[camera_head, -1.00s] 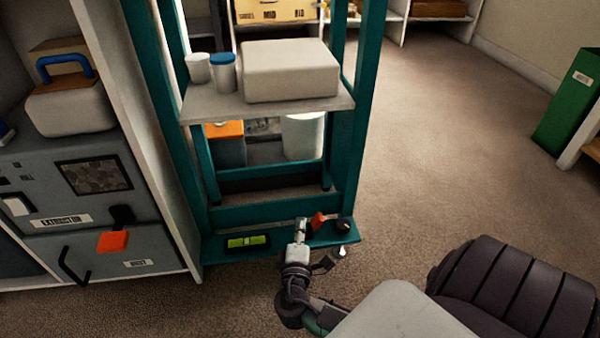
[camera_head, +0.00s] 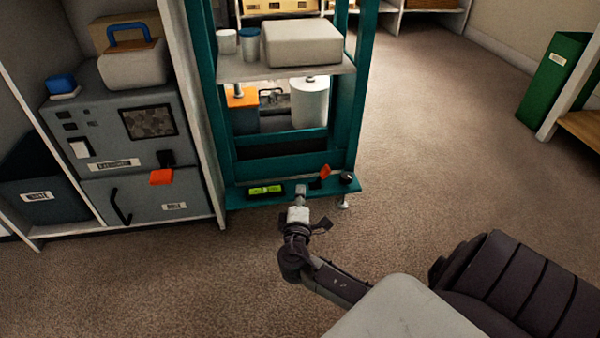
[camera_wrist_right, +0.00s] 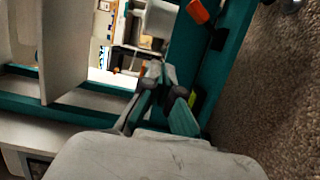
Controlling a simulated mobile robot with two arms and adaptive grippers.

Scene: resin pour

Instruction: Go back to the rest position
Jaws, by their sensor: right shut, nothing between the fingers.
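My right gripper (camera_head: 301,190) is shut and empty in the head view, in front of the lower front ledge of the teal frame (camera_head: 240,197). Its fingertips overlap the ledge in the picture, and I cannot tell whether they touch it. In the right wrist view the fingers (camera_wrist_right: 152,72) are together with nothing between them, and teal beams stand beyond. My left gripper is not in view.
The ledge bears a green level vial (camera_head: 265,189), an orange lever (camera_head: 325,171) and a dark knob (camera_head: 347,177). A grey extractor unit (camera_head: 100,190) stands to the left. Open carpet (camera_head: 430,150) lies to the right.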

